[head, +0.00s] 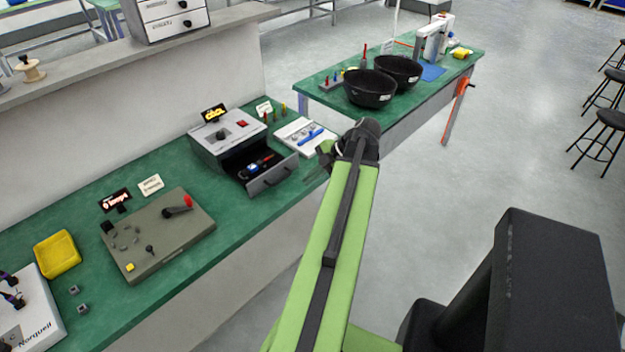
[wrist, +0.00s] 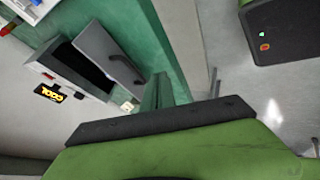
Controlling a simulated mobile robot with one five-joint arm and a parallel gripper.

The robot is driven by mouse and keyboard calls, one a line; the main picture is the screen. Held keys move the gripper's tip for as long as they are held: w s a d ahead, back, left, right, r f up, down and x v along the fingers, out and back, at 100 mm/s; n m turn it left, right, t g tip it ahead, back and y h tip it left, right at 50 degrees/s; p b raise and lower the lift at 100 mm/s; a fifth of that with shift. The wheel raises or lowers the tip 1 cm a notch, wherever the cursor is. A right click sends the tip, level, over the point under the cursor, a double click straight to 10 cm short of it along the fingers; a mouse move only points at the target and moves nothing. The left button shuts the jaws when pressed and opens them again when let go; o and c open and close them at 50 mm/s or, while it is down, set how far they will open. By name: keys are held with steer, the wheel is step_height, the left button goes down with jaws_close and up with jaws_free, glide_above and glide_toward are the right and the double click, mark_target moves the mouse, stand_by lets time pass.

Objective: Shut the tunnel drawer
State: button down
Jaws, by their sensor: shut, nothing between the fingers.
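The tunnel is a grey box (head: 228,132) on the green bench, with a red button on top and a yellow-lettered sign behind it. Its drawer (head: 271,177) is pulled out toward the front right, with a dark handle on its front and small blue and red items inside. In the wrist view the drawer front (wrist: 108,52) shows at the upper left, beside the dark opening. My gripper (head: 322,162) is shut and empty, to the right of the drawer front and apart from it. It is partly hidden by my wrist.
A white tray (head: 304,136) with a blue item lies right of the tunnel. A grey-green panel (head: 160,238) with a red-knobbed lever and a yellow bin (head: 57,254) stand to the left. Two black bowls sit on the far table. Open floor lies to the right.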

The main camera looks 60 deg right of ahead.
steer(key=b+x, duration=0.4)
steer(key=x, duration=0.2)
steer(key=shift+f, duration=0.4)
steer(key=shift+w+d+r+p, duration=0.3)
steer(key=shift+w+r+p, duration=0.15)
steer(key=shift+w, duration=0.15)
steer(key=shift+w+d+r+p, duration=0.25)
steer(key=shift+w+r+p, duration=0.2)
steer(key=shift+w, duration=0.15)
steer(key=shift+w+d, duration=0.1)
steer(key=shift+w, duration=0.45)
steer(key=shift+d, duration=0.1)
